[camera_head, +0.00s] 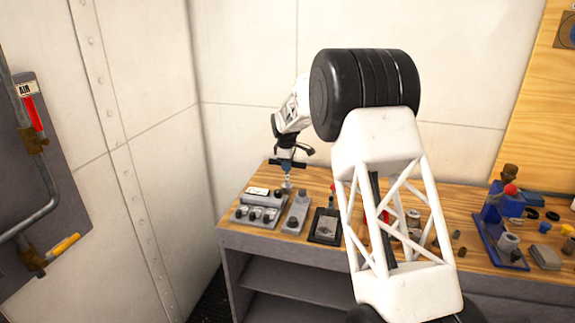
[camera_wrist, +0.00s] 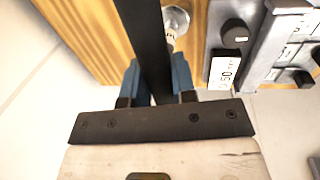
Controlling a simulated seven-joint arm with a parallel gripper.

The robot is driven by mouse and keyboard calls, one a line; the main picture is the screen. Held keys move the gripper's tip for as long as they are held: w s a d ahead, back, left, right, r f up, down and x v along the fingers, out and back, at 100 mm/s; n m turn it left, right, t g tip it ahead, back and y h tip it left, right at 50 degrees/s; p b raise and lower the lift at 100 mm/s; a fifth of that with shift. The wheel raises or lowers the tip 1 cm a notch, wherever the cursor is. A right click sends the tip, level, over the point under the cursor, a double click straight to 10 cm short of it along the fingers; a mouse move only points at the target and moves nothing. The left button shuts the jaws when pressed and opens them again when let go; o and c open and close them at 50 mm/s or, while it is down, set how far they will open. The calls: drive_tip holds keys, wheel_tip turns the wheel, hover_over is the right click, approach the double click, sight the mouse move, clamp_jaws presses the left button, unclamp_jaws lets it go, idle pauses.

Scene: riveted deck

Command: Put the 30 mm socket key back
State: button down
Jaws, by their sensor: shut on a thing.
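My gripper (camera_head: 287,168) is over the back left of the wooden bench, its blue fingers shut on a black T-handle bar. In the wrist view the bar (camera_wrist: 147,30) runs between the fingers (camera_wrist: 156,78). A pale metal shaft (camera_head: 288,184) hangs below the bar in the head view, and its rounded end (camera_wrist: 175,22) shows beside the bar in the wrist view. This looks like the socket key, held roughly upright; I cannot read a size on it. Whether its lower end touches anything is unclear.
A grey block with knobs and a white label (camera_head: 258,205) stands left of the key; it also shows in the wrist view (camera_wrist: 225,68). A narrower grey block (camera_head: 297,212) and a black tray (camera_head: 325,226) stand nearby. Blue tooling (camera_head: 500,205) stands at right. A wall is close behind.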

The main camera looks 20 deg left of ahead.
drive_tip(key=shift+f, duration=0.1)
idle(0.3)
drive_tip(key=c, duration=0.9)
unclamp_jaws()
drive_tip(key=shift+c, duration=0.2)
wheel_tip(320, 180, up, 12)
drive_tip(key=s, duration=0.2)
idle(0.4)
